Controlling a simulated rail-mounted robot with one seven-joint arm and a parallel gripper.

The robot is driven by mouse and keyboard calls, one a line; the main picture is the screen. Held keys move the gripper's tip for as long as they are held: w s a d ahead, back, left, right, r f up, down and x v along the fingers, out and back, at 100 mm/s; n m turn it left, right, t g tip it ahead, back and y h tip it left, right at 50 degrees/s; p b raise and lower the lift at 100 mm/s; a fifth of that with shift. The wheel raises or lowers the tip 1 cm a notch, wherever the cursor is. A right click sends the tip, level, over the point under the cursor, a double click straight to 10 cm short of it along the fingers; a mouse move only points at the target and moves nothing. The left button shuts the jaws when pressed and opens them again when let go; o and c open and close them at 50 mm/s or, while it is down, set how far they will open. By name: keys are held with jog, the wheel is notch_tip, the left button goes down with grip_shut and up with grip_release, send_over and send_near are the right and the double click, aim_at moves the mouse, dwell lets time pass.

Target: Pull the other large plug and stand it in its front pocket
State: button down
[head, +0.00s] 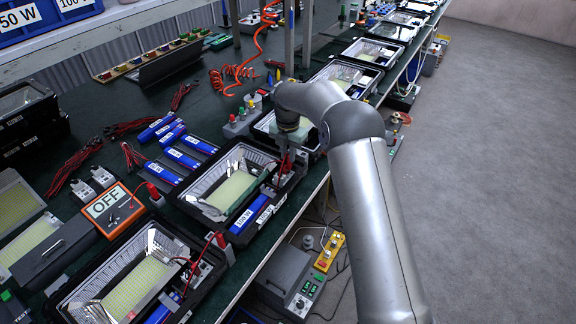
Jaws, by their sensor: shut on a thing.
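My gripper (285,152) is small and partly hidden by my wrist, above the right end of the middle floodlight housing (192,213). It is shut on what looks like a red plug (283,165), next to the housing's terminal part. I cannot tell whether the plug is still seated. The middle housing holds a pale yellow LED panel (231,189) and a blue labelled driver (249,214). The nearer housing (66,299) has red leads (184,259) at its right end. A grey piece (224,246) stands at that housing's right corner; I cannot make out a pocket in it.
An orange box marked OFF (112,208) stands left of the middle housing. Several blue drivers (182,158) lie behind it. A grey block with coloured plugs (240,124) stands behind my gripper. The bench's front edge drops to a floor with a grey unit (285,279).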

aim_at(288, 155)
jog(key=shift+r+p, duration=1.2)
jog(key=shift+r, duration=1)
